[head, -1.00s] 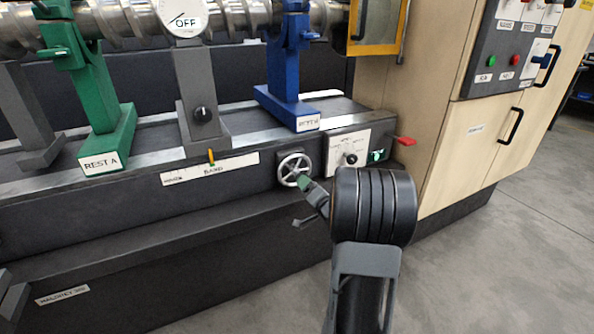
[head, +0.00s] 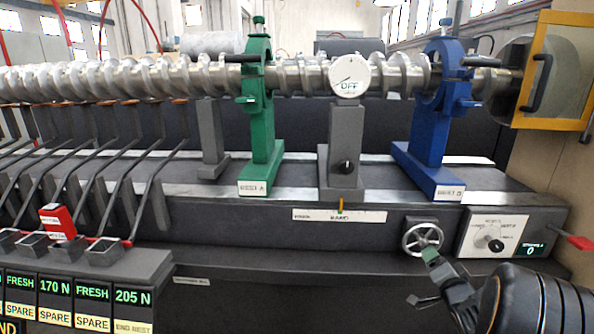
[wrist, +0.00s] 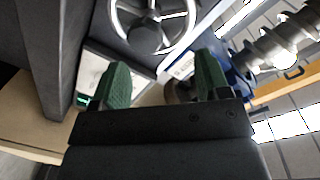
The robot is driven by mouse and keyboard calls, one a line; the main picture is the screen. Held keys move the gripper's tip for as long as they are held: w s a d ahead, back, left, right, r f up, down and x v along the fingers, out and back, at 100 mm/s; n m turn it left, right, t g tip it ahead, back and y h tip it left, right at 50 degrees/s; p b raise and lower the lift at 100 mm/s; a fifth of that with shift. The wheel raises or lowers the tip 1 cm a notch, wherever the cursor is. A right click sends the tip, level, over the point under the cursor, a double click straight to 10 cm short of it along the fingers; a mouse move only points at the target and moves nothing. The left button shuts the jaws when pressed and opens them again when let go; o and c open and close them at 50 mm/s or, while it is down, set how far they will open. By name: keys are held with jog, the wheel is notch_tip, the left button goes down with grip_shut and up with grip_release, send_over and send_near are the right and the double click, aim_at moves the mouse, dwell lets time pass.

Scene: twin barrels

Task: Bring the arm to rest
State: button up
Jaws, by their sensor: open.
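My gripper (head: 430,256) is at the lower right of the head view, just below the handwheel (head: 421,238) on the front of the machine bed. In the wrist view my gripper (wrist: 162,82) shows two green finger pads spread apart with nothing between them. The handwheel (wrist: 152,22) lies beyond the fingertips there and looks free of them. In the head view the gripper overlaps the wheel's lower edge, and the gap between them is hard to judge. My dark arm enters from the lower right corner.
A dial panel (head: 500,238) and a red lever (head: 580,243) are right of the handwheel. Green rest A (head: 262,135), a dial gauge (head: 349,77) and blue rest B (head: 428,140) stand along the crankshaft (head: 150,78). Tool holders (head: 105,252) line the left.

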jog(key=s+a+r+n+g+p, duration=0.1)
jog(key=a+r+n+g+p, duration=0.15)
jog(key=a+r+p, duration=0.4)
jog(key=s+a+r+n+g+p, duration=0.1)
jog(key=s+a+r+g+p, duration=0.15)
jog(key=r+p, duration=0.6)
jog(key=s+a+r+n+g+y+p, duration=0.3)
jog(key=s+a+r+n+g+p, duration=0.4)
jog(key=s+a+r+p, duration=0.5)
jog(key=s+a+r+g, duration=0.1)
jog(key=s+a+r, duration=0.1)
jog(key=s+a, duration=0.1)
jog(key=shift+s+a+n, duration=0.15)
jog(key=shift+a+n, duration=0.2)
jog(key=shift+a, duration=0.3)
